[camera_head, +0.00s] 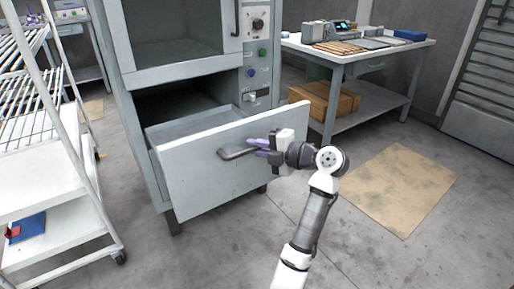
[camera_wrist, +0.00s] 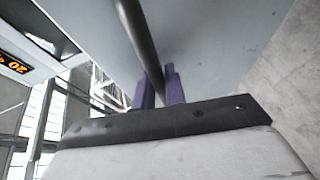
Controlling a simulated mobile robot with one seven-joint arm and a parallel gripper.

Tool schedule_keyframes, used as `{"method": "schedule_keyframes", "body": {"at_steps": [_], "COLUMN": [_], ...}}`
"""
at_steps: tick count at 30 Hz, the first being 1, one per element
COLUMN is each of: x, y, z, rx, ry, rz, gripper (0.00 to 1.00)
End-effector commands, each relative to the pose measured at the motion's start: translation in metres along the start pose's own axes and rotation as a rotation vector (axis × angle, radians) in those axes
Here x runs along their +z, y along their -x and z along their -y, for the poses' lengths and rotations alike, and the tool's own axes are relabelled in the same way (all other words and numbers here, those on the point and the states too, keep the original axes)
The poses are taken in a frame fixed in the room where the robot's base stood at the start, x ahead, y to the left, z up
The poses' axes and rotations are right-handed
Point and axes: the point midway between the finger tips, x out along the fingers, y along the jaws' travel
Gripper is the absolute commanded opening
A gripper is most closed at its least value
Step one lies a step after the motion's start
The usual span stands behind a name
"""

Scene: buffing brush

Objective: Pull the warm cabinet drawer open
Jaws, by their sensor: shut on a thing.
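The warm cabinet (camera_head: 180,85) is a tall grey unit on legs. Its lower drawer (camera_head: 200,176) stands partly out, and part of its grey interior shows behind the front panel. A dark bar handle (camera_head: 226,155) is fixed across the drawer front. My gripper (camera_head: 259,147) is at the right end of this handle, its purple fingers shut on it. In the wrist view the handle (camera_wrist: 137,38) runs down between the two purple fingers (camera_wrist: 160,90), with the pale drawer front (camera_wrist: 215,50) beside it. The far ends of the fingers are partly hidden by the bar.
A white rack cart (camera_head: 60,190) stands close on the left, with a blue item (camera_head: 30,227) on its lower shelf. A worktable (camera_head: 385,47) with a cardboard box (camera_head: 325,100) below is at the back right. A tan mat (camera_head: 400,190) lies on the open floor at right.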

Motion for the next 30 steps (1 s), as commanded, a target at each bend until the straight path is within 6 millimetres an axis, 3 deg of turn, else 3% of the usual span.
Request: {"method": "schedule_keyframes", "body": {"at_steps": [1, 2, 4, 12, 16, 30], "x": [0.0, 0.0, 0.0, 0.0, 0.001, 0.001], "y": [0.0, 0.0, 0.0, 0.001, 0.011, 0.109], "z": [0.0, 0.0, 0.0, 0.0, 0.0, 0.0], "rx": [0.001, 0.001, 0.001, 0.001, 0.002, 0.001], "ry": [0.0, 0.0, 0.0, 0.0, -0.001, 0.001], "rz": [0.0, 0.0, 0.0, 0.001, 0.003, 0.005], "gripper": [0.0, 0.14, 0.22, 0.22, 0.22, 0.22]}}
